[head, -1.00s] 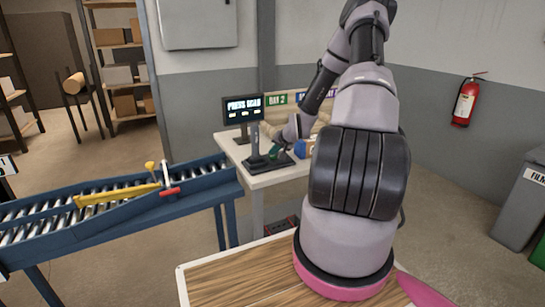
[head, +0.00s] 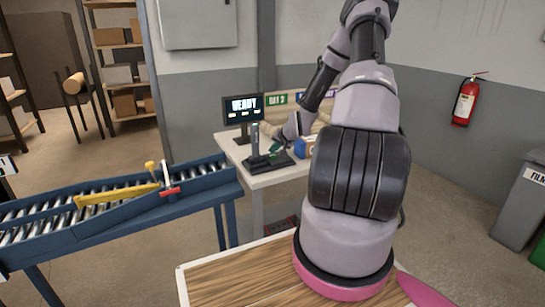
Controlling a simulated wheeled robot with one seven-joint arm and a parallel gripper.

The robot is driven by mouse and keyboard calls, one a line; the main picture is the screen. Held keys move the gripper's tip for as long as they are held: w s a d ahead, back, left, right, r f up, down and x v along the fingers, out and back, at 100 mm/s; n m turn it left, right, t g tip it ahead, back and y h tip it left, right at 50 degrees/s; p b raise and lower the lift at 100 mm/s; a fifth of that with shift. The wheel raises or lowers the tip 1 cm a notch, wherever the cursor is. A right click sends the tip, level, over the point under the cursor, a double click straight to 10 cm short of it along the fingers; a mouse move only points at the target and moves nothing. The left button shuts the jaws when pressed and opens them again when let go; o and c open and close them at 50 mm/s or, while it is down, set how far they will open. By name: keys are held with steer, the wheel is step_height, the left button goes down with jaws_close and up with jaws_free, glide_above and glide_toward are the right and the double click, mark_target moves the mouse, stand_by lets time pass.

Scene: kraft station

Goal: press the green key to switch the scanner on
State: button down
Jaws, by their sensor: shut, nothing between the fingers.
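The scanner (head: 255,143) stands upright on a dark base (head: 268,162) on the white table (head: 265,180) in the head view. A small patch of green, which looks like the green key (head: 273,155), shows on the base. My gripper (head: 276,146) is small in the picture, just above and to the right of the base, shut and empty. It looks slightly apart from the key, though the gap is hard to judge.
A blue box (head: 300,148) stands right of the scanner base. A roller conveyor (head: 100,205) with a yellow bar (head: 115,195) and a red-handled part (head: 169,192) lies to the left. A fire extinguisher (head: 465,101) hangs on the right wall.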

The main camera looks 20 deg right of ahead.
mark_target(274, 156)
steer(key=shift+r, duration=0.2)
steer(key=shift+r, duration=0.1)
steer(key=shift+r, duration=2.4)
